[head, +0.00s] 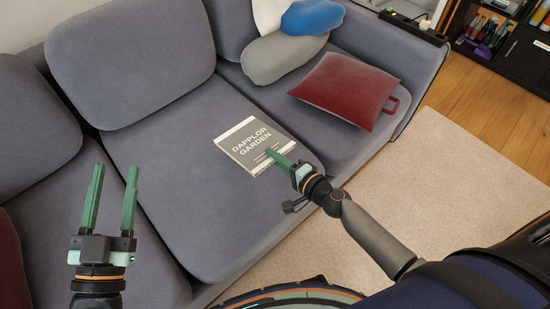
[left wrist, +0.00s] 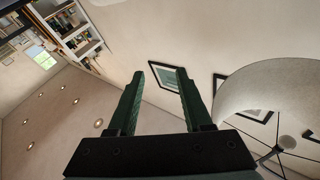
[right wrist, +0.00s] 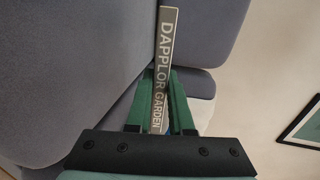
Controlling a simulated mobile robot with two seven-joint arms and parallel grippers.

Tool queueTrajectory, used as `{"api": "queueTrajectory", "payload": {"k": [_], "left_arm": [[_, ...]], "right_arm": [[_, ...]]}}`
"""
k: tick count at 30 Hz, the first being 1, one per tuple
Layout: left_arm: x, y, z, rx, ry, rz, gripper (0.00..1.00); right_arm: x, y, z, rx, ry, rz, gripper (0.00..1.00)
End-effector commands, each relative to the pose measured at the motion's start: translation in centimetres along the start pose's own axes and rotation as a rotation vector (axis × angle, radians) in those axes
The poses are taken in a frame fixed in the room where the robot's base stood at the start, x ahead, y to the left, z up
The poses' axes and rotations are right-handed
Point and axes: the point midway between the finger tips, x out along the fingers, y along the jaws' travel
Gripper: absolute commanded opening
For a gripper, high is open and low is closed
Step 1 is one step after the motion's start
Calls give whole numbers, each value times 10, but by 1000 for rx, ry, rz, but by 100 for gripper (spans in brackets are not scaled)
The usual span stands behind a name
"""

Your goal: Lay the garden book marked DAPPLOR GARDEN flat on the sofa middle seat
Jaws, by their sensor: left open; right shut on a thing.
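The garden book (head: 252,143) has a grey cover marked DAPPLOR GARDEN with pale bands, and lies cover up over the right part of the sofa middle seat (head: 175,150). My right gripper (head: 270,153) is shut on its near edge. In the right wrist view the book's titled spine (right wrist: 164,50) stands between the fingers (right wrist: 160,75). The book looks roughly level; I cannot tell whether it touches the seat. My left gripper (head: 114,170) is open and empty, above the left part of the sofa; its fingers (left wrist: 160,75) also show empty in the left wrist view.
A red cushion (head: 345,90) lies on the right seat, with a grey cushion (head: 283,55) and a blue cushion (head: 312,17) behind it. The left and near parts of the middle seat are clear. A pale rug (head: 460,180) lies in front. A dark shelf (head: 510,45) stands at far right.

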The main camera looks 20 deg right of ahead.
Motion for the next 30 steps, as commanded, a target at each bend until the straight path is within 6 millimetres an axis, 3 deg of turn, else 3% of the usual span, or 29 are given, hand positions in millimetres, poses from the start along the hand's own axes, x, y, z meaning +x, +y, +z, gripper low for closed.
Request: {"api": "queueTrajectory", "payload": {"k": [17, 29, 30], "left_arm": [[-3, -2, -63, 76, 263, 8, 50], [-16, 2, -110, 132, 461, 20, 50], [-20, 4, -108, 134, 481, 24, 50]], "right_arm": [[9, 11, 0, 0, 1, -3, 0], [15, 19, 0, 0, 0, -3, 0], [19, 27, 0, 1, 0, -3, 0]]}}
